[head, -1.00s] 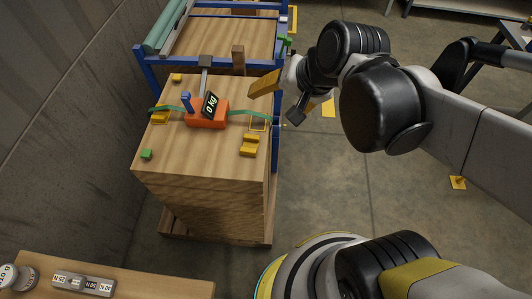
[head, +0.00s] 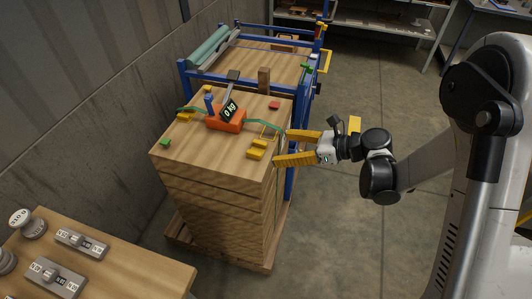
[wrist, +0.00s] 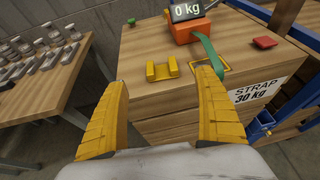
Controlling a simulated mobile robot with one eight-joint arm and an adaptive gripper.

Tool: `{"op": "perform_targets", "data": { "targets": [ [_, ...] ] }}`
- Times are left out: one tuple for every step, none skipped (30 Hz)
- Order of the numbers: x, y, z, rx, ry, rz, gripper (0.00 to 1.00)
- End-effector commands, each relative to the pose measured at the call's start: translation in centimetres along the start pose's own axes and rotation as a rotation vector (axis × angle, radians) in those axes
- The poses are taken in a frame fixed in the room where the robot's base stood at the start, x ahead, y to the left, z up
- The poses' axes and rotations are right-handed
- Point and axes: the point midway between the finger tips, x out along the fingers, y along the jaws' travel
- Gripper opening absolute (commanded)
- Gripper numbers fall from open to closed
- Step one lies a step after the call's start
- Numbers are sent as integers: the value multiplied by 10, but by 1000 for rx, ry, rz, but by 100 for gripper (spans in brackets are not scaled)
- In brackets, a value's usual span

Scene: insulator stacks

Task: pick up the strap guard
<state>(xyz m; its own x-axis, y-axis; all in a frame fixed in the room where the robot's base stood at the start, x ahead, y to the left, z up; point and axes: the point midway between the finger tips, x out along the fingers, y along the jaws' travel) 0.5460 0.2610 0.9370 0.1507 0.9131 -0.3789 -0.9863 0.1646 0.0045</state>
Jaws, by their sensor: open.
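A yellow notched block (head: 257,149), which looks like the strap guard, lies on the wooden crate top near its right front edge. It also shows in the wrist view (wrist: 162,69), between and beyond my fingertips. My gripper (head: 281,147) is open and empty, its two yellow fingers pointing left at the crate's right edge. In the wrist view the gripper (wrist: 163,80) frames the block with a gap on both sides. The fingers do not appear to touch it. Another yellow piece (head: 185,117) sits at the crate's left edge, by the green strap.
An orange tensioner (head: 226,122) reading 0 kg stands mid-crate, with a green strap running to both sides. A yellow wire loop (wrist: 212,65) lies right of the block. A red block (head: 274,105) and green block (head: 165,143) sit on the crate (head: 205,160). Weights stand on a table at left.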

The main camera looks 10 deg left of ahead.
Motion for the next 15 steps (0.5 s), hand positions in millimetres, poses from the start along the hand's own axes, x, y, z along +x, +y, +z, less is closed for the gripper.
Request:
{"op": "perform_targets", "data": {
  "targets": [
    [12,1,-2,-2,0,3,81],
    [17,1,-2,-2,1,3,81],
    [23,1,-2,-3,2,3,81],
    [28,0,-2,-4,2,2,81],
    [31,0,-2,-4,2,1,81],
    [36,0,-2,-4,2,2,81],
    [38,0,-2,-4,2,1,81],
    [40,0,-1,-4,2,0,81],
    [41,0,-1,-4,2,-1,81],
    [43,0,-1,-4,2,-1,81],
    [45,0,-2,-4,2,-1,81],
    [48,0,-2,-4,3,-1,81],
    [51,0,-3,-4,3,0,81],
    [55,0,-3,-4,3,1,81],
    [62,0,-4,-5,3,1,81]
  ]
}}
